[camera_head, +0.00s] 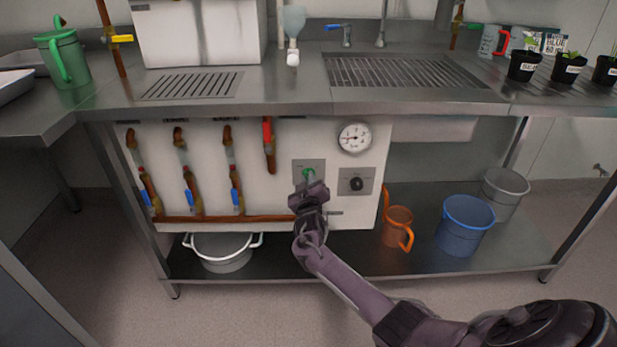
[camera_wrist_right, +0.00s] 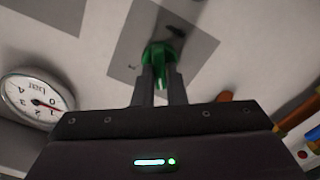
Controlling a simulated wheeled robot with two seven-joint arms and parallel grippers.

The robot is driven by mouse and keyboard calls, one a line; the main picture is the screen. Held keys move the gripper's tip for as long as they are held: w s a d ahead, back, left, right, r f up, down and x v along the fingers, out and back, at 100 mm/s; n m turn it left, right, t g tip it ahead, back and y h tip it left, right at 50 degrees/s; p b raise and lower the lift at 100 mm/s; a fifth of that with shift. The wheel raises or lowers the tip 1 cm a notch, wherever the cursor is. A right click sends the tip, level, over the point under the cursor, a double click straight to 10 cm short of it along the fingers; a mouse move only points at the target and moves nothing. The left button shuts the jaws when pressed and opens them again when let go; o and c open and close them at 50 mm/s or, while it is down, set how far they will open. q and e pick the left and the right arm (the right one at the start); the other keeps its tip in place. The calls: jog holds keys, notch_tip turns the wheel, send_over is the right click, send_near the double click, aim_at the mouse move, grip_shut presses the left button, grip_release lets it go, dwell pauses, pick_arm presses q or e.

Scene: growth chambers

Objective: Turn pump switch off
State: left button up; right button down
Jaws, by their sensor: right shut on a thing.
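The green pump switch (camera_head: 308,173) sits on a grey square plate (camera_head: 299,166) on the white panel under the counter. My right gripper (camera_head: 309,185) reaches up to it from the lower right. In the right wrist view the green switch (camera_wrist_right: 161,55) is between the fingertips of my right gripper (camera_wrist_right: 160,78), which are shut on it. The fingers hide part of the switch. A dark mark (camera_wrist_right: 183,37) shows on the plate beyond it. My left gripper is not in view.
A black knob (camera_head: 356,184) on another plate is just right of the switch, below a round gauge (camera_head: 354,138). Pipes with blue valves (camera_head: 190,180) are at the left. A copper pipe (camera_head: 230,219) runs low along the panel. Buckets (camera_head: 465,225) stand on the lower shelf.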

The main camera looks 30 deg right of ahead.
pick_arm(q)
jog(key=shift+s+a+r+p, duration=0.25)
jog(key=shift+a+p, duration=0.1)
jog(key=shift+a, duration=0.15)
pick_arm(e)
jog(key=shift+n, duration=1.2)
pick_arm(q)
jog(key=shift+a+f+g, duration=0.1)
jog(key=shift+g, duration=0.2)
pick_arm(e)
jog(key=shift+f, duration=0.1)
jog(key=c, duration=1.5)
grip_release()
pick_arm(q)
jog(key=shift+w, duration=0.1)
pick_arm(e)
jog(key=shift+a, duration=0.1)
